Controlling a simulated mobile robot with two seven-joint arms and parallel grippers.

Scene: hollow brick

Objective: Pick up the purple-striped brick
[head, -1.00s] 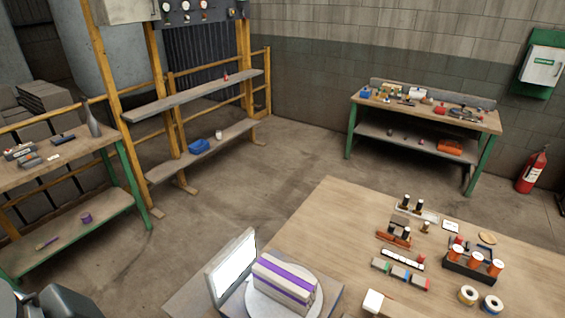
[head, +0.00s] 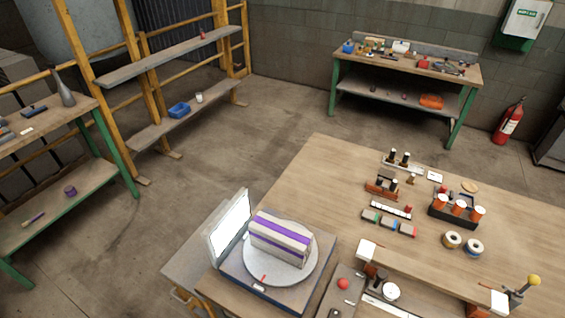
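The purple-striped brick (head: 281,239) is a pale block with purple bands along its top and side. It lies on a round light-grey turntable (head: 293,271) on a small stand at the bottom centre of the head view. A bright white panel (head: 230,227) stands upright just left of it. Neither of my grippers shows in the head view now.
A wooden table (head: 315,175) right of the brick holds orange-topped canisters (head: 458,205), tape rolls (head: 452,239), small blocks and a yellow-knobbed lever (head: 533,281). A green-legged bench (head: 398,95), shelves (head: 165,65) and fire extinguisher (head: 508,121) stand behind. Open floor lies between.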

